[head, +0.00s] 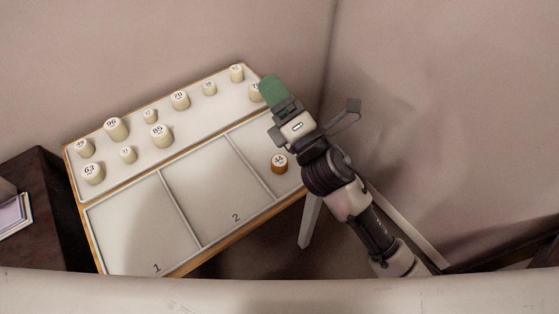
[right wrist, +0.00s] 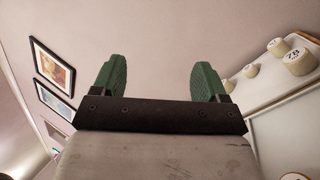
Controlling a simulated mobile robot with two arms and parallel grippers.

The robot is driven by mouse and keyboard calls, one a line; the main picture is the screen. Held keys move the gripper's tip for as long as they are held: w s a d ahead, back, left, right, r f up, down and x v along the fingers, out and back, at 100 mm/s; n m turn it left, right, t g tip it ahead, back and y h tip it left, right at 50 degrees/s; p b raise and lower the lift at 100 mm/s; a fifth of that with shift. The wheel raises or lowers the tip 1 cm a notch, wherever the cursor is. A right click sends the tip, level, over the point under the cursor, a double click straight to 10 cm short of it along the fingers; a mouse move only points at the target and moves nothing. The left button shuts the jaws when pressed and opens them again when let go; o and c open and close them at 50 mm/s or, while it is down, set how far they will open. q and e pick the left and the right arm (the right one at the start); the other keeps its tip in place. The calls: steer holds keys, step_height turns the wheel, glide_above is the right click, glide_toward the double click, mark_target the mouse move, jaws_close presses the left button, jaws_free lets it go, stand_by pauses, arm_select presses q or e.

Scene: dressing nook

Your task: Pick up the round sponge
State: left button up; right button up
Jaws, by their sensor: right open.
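I cannot make out a round sponge in either view. Several short cream cylinders with numbers on top, such as the one marked 96 (head: 115,128) and the one marked 85 (head: 161,136), stand in the back strip of a wood-edged white board (head: 125,235). An orange-brown cylinder marked 44 (head: 279,164) stands in the right front compartment. My right gripper (head: 273,90) is above the board's right end, close to a partly hidden cream cylinder (head: 255,91). In the right wrist view its green fingers (right wrist: 160,80) are apart with nothing between them. My left gripper is not seen.
Front compartments 1 and 2 are empty. Walls close in behind the board and on the right. A dark cabinet (head: 42,185) with papers (head: 14,215) stands at left. A pale edge (head: 250,292) crosses the front. Framed pictures (right wrist: 54,66) hang on a wall.

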steer(key=s+a+r+n+g+y, duration=0.1)
steer(key=s+a+n+g+y, duration=0.4)
steer(key=n+g, duration=0.75)
steer(key=s+a+r+n+g+y, duration=0.15)
steer(key=s+a+n+g, duration=0.4)
steer(key=n, duration=1.15)
steer(key=n+h, duration=1.8)
steer(key=h, duration=0.2)
glide_above(279, 161)
steer(key=shift+m, duration=0.25)
steer(key=f, duration=1.8)
steer(key=shift+s+d, duration=0.1)
steer(key=shift+s, duration=0.2)
steer(key=f, duration=0.2)
steer(key=f+p, duration=0.1)
steer(key=f, duration=0.2)
steer(key=shift+w+f+p, duration=0.35)
steer(key=shift+p, duration=0.05)
steer(key=shift+c, duration=0.2)
